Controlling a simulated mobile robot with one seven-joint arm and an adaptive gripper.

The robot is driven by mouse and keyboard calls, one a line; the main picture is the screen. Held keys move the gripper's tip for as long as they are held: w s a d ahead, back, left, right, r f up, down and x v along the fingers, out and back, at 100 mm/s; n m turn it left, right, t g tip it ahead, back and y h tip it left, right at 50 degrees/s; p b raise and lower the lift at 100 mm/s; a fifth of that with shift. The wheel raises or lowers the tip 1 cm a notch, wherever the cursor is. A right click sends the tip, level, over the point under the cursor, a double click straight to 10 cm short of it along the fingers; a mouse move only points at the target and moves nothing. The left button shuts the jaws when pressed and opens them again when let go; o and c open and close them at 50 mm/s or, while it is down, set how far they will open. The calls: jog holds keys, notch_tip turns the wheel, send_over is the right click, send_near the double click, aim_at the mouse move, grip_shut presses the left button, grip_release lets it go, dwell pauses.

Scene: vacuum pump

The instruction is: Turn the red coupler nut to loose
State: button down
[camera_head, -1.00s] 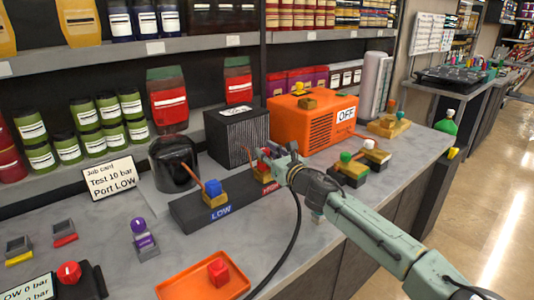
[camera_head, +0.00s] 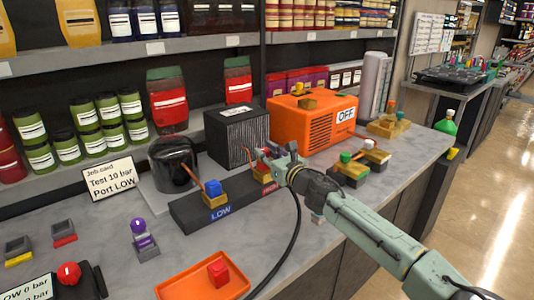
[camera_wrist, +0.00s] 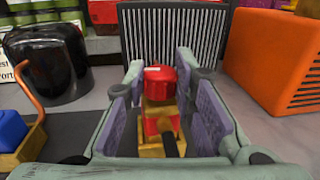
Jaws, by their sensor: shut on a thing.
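The red coupler nut (camera_wrist: 160,82) sits upright on a brass fitting (camera_wrist: 160,146) at the HIGH port, in the middle of the wrist view.
A black dome (camera_head: 174,163) and a dark ribbed box (camera_head: 238,136) stand behind the ports. An orange machine marked OFF (camera_head: 312,129) stands to the right. An orange tray (camera_head: 176,290) with a red cube-like piece lies in front. A job card (camera_head: 108,180) reads "Test 10 bar Port LOW".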

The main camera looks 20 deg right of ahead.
jog(key=c, duration=1.3)
grip_release()
jog(key=v, duration=1.2)
